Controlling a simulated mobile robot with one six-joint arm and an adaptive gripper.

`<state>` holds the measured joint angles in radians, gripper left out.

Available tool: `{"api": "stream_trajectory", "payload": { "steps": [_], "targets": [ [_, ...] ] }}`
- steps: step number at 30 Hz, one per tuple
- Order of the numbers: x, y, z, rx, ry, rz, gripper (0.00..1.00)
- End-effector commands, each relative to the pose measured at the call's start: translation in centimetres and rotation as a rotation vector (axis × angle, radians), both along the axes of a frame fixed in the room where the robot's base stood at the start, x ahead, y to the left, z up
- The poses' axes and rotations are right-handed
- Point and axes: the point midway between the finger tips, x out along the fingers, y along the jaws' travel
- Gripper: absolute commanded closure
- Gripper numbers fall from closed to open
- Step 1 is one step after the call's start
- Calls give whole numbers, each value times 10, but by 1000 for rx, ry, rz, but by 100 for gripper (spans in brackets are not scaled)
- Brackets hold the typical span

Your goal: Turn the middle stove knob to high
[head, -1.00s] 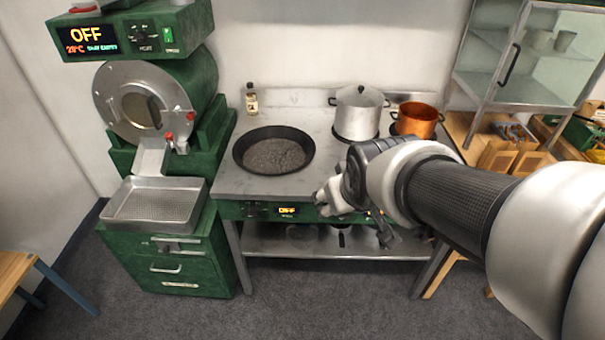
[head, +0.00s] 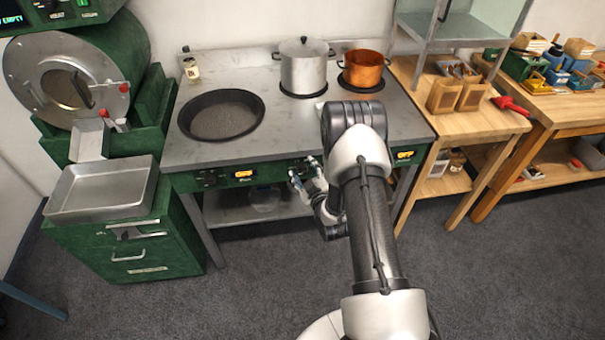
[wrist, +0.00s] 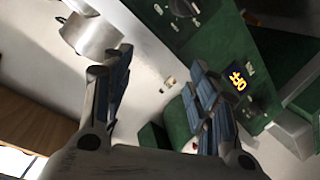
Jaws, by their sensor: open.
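The stove (head: 300,115) has a green front panel with lit OFF displays. The left display (head: 243,174) sits beside a dark knob (head: 208,180). The right display (head: 405,154) shows right of my arm. My gripper (head: 304,173) is at the middle of the front panel, fingers open and empty. My gripper and arm cover the panel's middle, so I cannot make out the middle knob in the head view. In the wrist view the open fingers (wrist: 158,62) frame a pale surface. A green panel there carries an orange display (wrist: 238,77) and dark knobs (wrist: 183,8); which knob is which is unclear.
A black pan (head: 221,115), a silver pot (head: 303,68) and a copper pot (head: 363,68) stand on the stove. The green roaster (head: 150,95) and metal tray (head: 102,190) are at left. A wooden table (head: 490,120) stands at right. The floor in front is clear.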

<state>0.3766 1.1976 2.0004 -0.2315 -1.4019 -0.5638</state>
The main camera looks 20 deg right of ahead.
Motion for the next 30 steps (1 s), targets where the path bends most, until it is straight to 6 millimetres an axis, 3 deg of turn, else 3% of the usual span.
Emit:
{"api": "stream_trajectory", "payload": {
  "steps": [1,6,9,14,20,30],
  "targets": [
    [-15,-2,-30,-8,-23,-7,46],
    [-58,-2,-78,-47,-133,-26,46],
    [-79,-1,-93,-62,-177,-39,46],
    [-92,1,-101,-74,-214,-48,46],
    [-71,-3,-100,-79,-220,-47,46],
    [1,-17,-102,-77,-219,-47,46]
  ]
}}
